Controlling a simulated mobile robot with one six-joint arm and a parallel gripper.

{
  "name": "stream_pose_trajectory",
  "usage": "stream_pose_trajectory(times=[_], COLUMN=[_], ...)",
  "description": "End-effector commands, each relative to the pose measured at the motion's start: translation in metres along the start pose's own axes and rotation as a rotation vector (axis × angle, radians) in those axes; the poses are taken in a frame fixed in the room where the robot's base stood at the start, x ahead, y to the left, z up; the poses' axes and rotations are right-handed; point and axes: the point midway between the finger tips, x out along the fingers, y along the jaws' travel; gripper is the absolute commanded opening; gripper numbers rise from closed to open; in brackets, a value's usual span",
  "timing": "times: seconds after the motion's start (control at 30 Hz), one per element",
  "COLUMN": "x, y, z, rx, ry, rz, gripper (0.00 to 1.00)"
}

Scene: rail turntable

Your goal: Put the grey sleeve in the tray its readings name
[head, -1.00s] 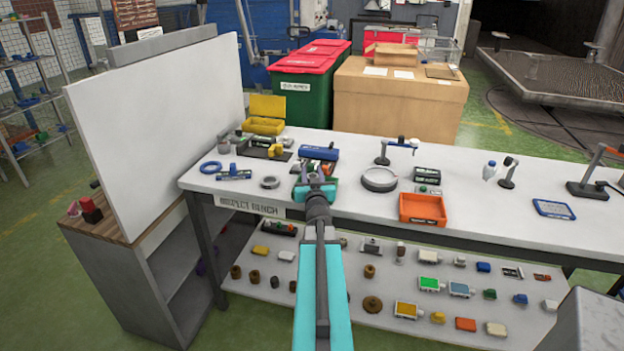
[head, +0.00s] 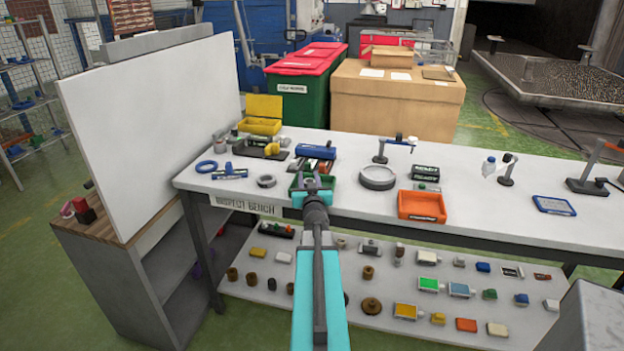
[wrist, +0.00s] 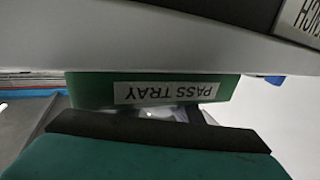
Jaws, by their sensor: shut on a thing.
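My gripper (head: 312,182) is at the front edge of the bench, in front of the green tray (head: 295,190). It is shut on a small grey piece, apparently the grey sleeve, mostly hidden by the fingers. In the wrist view, a pale bit of the sleeve (wrist: 165,113) shows behind the dark gripper bar. Beyond it is the green tray's wall (wrist: 90,88), with an upside-down label reading PASS TRAY. The orange tray (head: 422,206) stands farther right on the bench; its label is too small to read. The readings are not legible.
A grey ring (head: 266,181) and a blue ring (head: 206,167) lie left of the green tray. A round grey dish (head: 377,178) stands between the trays. A yellow box (head: 260,124) is at the back left. A white board (head: 150,110) stands at the left.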

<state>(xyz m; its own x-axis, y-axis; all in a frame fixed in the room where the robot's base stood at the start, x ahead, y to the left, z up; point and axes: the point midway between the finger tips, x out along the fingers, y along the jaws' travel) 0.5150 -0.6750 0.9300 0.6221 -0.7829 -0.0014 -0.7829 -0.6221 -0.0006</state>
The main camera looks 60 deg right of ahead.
Motion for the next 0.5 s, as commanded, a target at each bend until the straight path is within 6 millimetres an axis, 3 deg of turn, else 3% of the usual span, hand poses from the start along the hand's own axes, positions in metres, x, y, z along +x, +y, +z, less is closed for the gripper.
stream_pose_trajectory(times=[0.5], x=[0.0002], y=[0.0047], z=[0.0079], rx=[0.001], ry=[-0.001], rz=[0.006], gripper=[0.01])
